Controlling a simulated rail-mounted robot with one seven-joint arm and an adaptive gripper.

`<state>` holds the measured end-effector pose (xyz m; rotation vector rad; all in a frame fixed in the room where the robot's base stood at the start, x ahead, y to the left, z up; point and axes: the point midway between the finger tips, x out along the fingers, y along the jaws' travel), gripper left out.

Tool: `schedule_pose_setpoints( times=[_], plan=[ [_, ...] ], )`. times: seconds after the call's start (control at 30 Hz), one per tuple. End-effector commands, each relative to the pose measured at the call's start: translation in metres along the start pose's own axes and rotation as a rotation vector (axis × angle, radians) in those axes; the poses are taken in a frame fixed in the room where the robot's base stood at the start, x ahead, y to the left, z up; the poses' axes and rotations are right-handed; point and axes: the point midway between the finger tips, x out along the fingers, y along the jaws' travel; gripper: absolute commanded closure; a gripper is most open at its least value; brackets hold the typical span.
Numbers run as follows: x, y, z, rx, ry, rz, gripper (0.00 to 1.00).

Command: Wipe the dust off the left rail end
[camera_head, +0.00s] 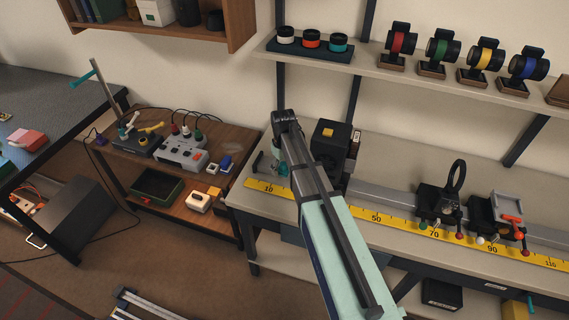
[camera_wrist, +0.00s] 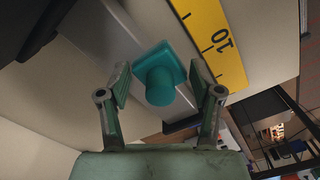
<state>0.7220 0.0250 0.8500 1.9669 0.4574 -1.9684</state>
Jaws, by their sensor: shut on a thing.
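My gripper (camera_wrist: 160,88) is shut on a teal wiper block (camera_wrist: 160,62) with a round knob, which lies between the two fingers. In the wrist view the block sits over the grey rail (camera_wrist: 118,18), at its left end beside the yellow scale near the 10 mark. I cannot tell whether it touches the rail. In the head view a bit of teal (camera_head: 280,168) shows beside my arm, which hides most of the gripper. The rail (camera_head: 385,195) runs right along the bench. I cannot make out any dust; the block covers part of the rail end.
A black lamp-like box with a yellow top (camera_head: 328,132) stands on the rail close to the right of my gripper. Two black carriages (camera_head: 440,205) sit farther right. The yellow scale (camera_head: 400,222) runs along the rail's front. A shelf (camera_head: 365,62) with coloured lens parts hangs behind.

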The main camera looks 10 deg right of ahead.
Motion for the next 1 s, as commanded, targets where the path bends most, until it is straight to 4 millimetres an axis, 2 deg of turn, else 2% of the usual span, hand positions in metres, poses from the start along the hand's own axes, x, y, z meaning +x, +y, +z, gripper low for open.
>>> schedule_pose_setpoints(
  times=[0.03,0.07,0.6,0.77,1.0],
  plan=[
    [-0.017,0.001,-0.001,0.000,0.003,0.002,0.68],
    [-0.025,0.001,-0.001,0.000,0.004,0.002,0.68],
    [-0.071,0.001,-0.001,0.001,0.001,0.001,0.68],
    [-0.079,0.001,-0.001,0.001,0.001,0.000,0.68],
    [-0.079,0.001,-0.001,0.001,0.000,0.001,0.68]
  ],
)
